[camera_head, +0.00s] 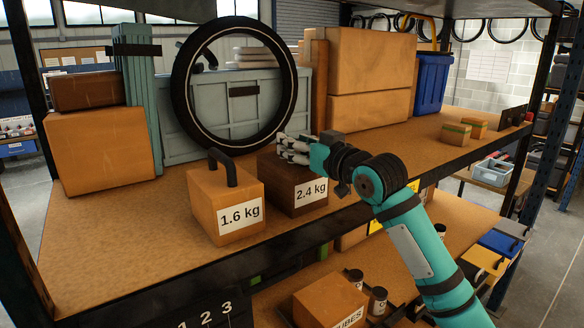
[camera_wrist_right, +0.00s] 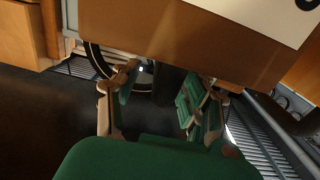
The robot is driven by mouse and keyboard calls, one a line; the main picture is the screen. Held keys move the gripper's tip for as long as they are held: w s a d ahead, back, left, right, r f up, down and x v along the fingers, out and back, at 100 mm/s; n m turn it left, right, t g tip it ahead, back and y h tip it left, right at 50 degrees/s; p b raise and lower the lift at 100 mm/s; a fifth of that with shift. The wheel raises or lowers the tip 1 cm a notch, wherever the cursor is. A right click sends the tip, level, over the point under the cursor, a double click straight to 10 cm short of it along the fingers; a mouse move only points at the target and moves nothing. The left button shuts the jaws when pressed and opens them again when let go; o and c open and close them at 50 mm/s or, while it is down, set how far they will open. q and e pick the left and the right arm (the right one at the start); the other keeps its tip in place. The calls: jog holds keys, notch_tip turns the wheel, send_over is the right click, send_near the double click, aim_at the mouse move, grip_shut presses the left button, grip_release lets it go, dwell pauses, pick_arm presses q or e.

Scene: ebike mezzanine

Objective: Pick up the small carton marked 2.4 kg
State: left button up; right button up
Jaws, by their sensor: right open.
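The small dark brown carton marked 2.4 kg (camera_head: 283,192) stands upright on the shelf, its white label facing front. My right gripper (camera_head: 293,149) is at its top, reaching in from the right, and hides part of that top. In the wrist view the right gripper's fingers (camera_wrist_right: 163,85) are spread apart. A dark upright piece shows between or behind them; I cannot tell whether it is a handle or whether the fingers touch it. A brown surface with a white label fills the top of that view, cut off. My left gripper is not in view.
A lighter carton marked 1.6 kg (camera_head: 205,200) with a black handle stands close on the left. Behind are a wheel (camera_head: 180,98), a grey-green crate (camera_head: 217,115) and large cartons (camera_head: 370,65). The shelf's front left is bare. A lower shelf holds another carton (camera_head: 328,300).

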jog(key=shift+x, duration=1.05)
jog(key=shift+s, duration=0.15)
jog(key=shift+c, duration=0.2)
grip_shut()
